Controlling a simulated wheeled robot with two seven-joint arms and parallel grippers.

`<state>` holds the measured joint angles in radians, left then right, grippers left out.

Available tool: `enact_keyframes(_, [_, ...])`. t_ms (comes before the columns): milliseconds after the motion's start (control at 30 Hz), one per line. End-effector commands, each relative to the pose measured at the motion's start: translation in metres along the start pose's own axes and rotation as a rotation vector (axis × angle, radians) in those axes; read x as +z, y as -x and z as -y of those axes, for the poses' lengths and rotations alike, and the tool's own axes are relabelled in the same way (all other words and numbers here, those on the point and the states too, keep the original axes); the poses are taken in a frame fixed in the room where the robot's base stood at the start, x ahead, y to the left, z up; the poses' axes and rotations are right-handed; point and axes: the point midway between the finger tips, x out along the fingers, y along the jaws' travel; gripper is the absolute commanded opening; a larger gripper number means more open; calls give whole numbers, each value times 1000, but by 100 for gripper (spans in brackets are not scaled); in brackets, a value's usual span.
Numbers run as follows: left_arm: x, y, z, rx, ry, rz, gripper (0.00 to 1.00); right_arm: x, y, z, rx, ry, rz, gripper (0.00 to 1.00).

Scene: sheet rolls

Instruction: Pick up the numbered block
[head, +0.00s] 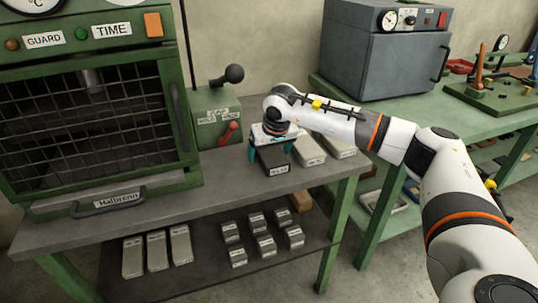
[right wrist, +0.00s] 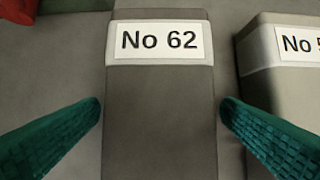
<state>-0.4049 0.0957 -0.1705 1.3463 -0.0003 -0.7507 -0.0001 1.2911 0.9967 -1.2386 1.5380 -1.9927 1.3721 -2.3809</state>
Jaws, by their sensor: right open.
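A dark grey block (head: 273,161) lies on the upper bench top, beside other blocks. In the right wrist view the block (right wrist: 160,110) carries a white label reading "No 62". My right gripper (head: 271,154) is over it, pointing down. In the right wrist view its two green fingers (right wrist: 160,115) are open, one on each side of the block, with a small gap at each side. The far end of the block in the head view is hidden under the gripper. My left gripper is not in view.
A lighter block (head: 310,151) lies close to the right, with another (head: 339,147) beyond it. A green control box (head: 217,117) with a red lever stands at the left, near a caged green machine (head: 100,110). Several blocks (head: 156,251) sit on the lower shelf.

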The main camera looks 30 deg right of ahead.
Motion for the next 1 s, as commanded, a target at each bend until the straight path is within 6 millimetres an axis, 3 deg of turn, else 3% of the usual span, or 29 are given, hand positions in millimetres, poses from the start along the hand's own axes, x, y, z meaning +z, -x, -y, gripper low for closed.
enact_keyframes(167, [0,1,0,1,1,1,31,0,0,0,0,1,0,87])
enact_keyframes(533, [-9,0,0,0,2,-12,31,0,0,0,0,0,0,27])
enact_keyframes(833, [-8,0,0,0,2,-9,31,4,7,0,1,-1,5,26])
enact_keyframes(1000, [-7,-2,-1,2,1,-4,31,14,32,0,2,0,7,26])
